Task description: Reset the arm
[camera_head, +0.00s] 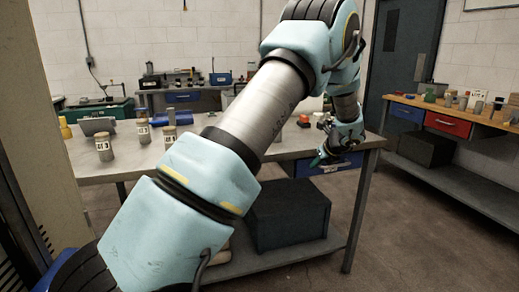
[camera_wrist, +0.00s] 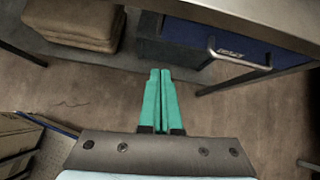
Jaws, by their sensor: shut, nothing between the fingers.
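My arm crosses the head view from the lower left to the upper right and bends down at the right. My gripper (camera_head: 318,161) hangs at the right front edge of the metal table (camera_head: 200,160) in the head view. In the wrist view my gripper (camera_wrist: 160,72) shows two green fingers lying side by side, shut, with nothing between them. They point over the floor, near a blue drawer (camera_wrist: 245,42) with a metal handle under the table top.
Labelled jars (camera_head: 104,147) stand on the table's left part. A dark box (camera_head: 290,213) sits on its lower shelf. A wooden workbench (camera_head: 450,112) with blue and red drawers runs along the right. Floor between is clear. Brown stacked items (camera_wrist: 75,20) show in the wrist view.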

